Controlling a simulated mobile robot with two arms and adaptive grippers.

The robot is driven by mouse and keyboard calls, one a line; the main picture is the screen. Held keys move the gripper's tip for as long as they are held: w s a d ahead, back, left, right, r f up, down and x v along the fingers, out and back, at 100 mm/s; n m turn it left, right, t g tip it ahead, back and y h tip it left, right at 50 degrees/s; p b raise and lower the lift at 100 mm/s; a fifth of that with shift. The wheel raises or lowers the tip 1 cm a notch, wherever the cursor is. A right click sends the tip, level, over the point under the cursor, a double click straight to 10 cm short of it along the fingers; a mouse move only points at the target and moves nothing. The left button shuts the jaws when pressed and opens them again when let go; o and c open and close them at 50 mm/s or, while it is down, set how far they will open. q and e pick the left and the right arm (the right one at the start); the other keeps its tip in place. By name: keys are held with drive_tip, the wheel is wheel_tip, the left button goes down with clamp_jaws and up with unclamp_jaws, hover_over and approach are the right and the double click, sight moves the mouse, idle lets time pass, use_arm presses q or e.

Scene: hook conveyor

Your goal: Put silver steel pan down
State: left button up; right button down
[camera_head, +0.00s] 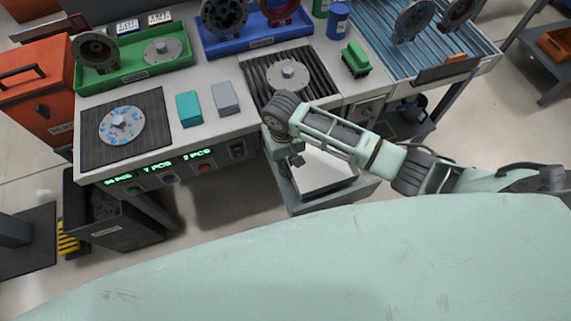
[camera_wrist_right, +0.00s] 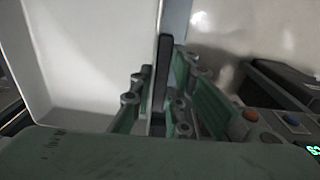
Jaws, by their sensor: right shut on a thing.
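The silver steel pan (camera_head: 322,172) is in the head view below the bench's front edge, partly hidden by my right arm. Its pale inner face (camera_wrist_right: 85,50) fills the left of the right wrist view. My right gripper (camera_head: 292,160) is at the pan's left side. In the right wrist view its green fingers (camera_wrist_right: 157,98) are shut around the pan's edge, one on each side. A grey box-like support (camera_head: 335,203) shows around and under the pan; I cannot tell whether the pan touches it. My left gripper is not in view.
The bench (camera_head: 245,135) holds a dark mat (camera_head: 98,145) with a flanged disc, a teal block (camera_head: 188,108), a grey block (camera_head: 225,98) and a ribbed plate (camera_head: 312,75) with another disc. A dark bin (camera_head: 115,220) stands at the lower left. Floor is open between bin and pan.

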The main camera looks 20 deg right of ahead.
wheel_tip(320, 180, down, 3)
drive_tip(key=shift+f, duration=0.2)
drive_tip(key=c, duration=1.7)
unclamp_jaws()
drive_tip(key=r, duration=1.2)
drive_tip(key=shift+a, duration=0.25)
drive_tip(key=shift+s, duration=0.15)
